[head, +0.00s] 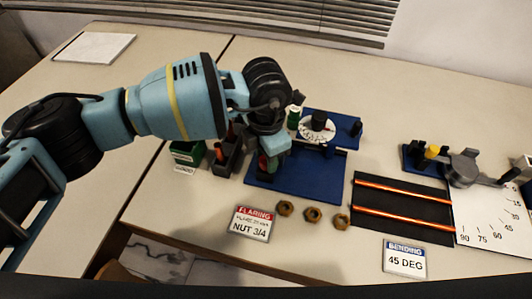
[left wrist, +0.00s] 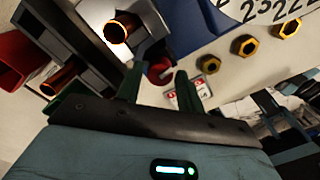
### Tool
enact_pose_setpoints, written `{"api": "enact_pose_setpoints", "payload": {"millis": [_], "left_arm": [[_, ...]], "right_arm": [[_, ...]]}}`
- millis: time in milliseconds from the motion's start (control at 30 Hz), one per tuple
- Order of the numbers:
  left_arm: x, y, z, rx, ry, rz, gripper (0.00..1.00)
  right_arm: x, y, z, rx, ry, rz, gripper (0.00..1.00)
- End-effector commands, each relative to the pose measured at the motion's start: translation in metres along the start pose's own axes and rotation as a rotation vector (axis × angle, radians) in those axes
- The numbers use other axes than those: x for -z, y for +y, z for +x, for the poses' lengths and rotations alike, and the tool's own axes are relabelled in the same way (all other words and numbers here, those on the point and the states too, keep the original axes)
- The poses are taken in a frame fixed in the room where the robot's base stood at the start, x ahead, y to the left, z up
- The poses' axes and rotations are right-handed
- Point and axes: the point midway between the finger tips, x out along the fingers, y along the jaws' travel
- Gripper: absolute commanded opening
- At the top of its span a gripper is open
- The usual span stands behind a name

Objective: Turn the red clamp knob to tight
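The red clamp knob (left wrist: 159,73) shows in the left wrist view, between the tips of my left gripper's two dark green fingers (left wrist: 157,78). The fingers stand apart on either side of it; I cannot tell whether either touches it. In the head view my left gripper (head: 270,160) points down at the left part of the blue flaring rig (head: 290,182), and the gripper and wrist mostly hide the knob. A copper tube end (left wrist: 119,30) shows near the knob in the left wrist view. The knob's tight mark cannot be made out. My right gripper is not in view.
Several brass nuts (head: 312,214) and a flaring sign (head: 251,222) lie in front of the rig. A dark bin (head: 226,160) and green box (head: 187,151) stand left. A black mat with copper tubes (head: 405,190) and the bending rig lie right.

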Motion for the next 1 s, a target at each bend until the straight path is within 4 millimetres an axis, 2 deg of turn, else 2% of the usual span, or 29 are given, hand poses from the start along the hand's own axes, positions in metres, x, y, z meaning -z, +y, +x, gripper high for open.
{"api": "enact_pose_setpoints", "payload": {"millis": [400,500,633,1000], "left_arm": [[0.000,0.001,-0.060,-0.003,-0.003,0.000,0.38],[0.000,0.000,-0.069,-0.001,-0.002,0.000,0.38],[0.000,0.000,-0.076,-0.002,-0.001,0.001,0.38],[0.000,0.000,-0.077,0.000,-0.001,-0.021,0.38]], "right_arm": [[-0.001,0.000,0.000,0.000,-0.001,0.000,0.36],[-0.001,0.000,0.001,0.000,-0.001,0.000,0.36],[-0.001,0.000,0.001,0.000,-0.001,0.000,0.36],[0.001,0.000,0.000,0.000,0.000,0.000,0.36]]}}
